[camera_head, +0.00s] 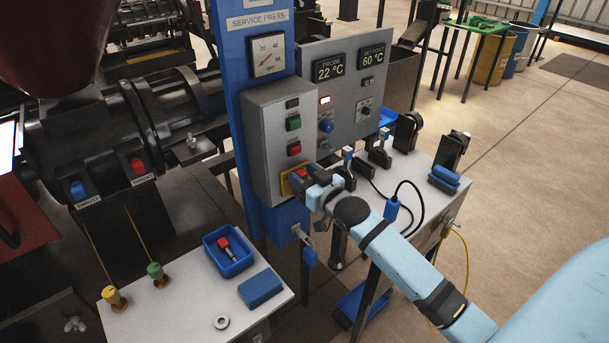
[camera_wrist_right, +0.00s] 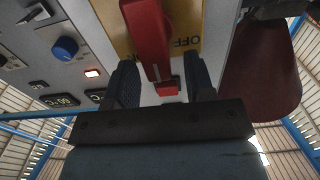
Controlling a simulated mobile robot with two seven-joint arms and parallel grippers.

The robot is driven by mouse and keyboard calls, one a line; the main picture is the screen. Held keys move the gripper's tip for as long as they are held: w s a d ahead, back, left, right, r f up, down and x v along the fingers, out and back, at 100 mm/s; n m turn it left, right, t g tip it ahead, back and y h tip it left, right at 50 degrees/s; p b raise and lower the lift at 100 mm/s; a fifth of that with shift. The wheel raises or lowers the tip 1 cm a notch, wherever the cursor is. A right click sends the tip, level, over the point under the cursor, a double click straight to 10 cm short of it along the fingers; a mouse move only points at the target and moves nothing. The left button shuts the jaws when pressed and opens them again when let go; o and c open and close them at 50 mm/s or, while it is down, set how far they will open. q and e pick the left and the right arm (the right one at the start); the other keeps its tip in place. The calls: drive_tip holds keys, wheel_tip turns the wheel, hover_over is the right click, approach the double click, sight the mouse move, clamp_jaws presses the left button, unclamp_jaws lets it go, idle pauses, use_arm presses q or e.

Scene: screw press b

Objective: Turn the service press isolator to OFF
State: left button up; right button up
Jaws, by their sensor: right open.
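The service press isolator has a red handle on a yellow plate (camera_head: 286,186), low on the grey control box under the SERVICE PRESS sign (camera_head: 258,20). In the right wrist view the red handle (camera_wrist_right: 150,35) stands slightly slanted in front of the yellow plate (camera_wrist_right: 190,15), where the word OFF shows upside down. My right gripper (camera_head: 305,180) is at the isolator and partly covers it in the head view. In the right wrist view its two fingers (camera_wrist_right: 164,84) are apart, one on either side of the handle's near end, with gaps visible. My left gripper is out of view.
Green (camera_head: 293,123) and red (camera_head: 294,149) buttons sit just above the isolator. A blue knob (camera_head: 327,126) is on the panel to the right. A bench (camera_head: 425,190) with clamps and a cable stands beside my arm. A blue tray (camera_head: 229,250) lies below left.

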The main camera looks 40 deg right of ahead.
clamp_jaws()
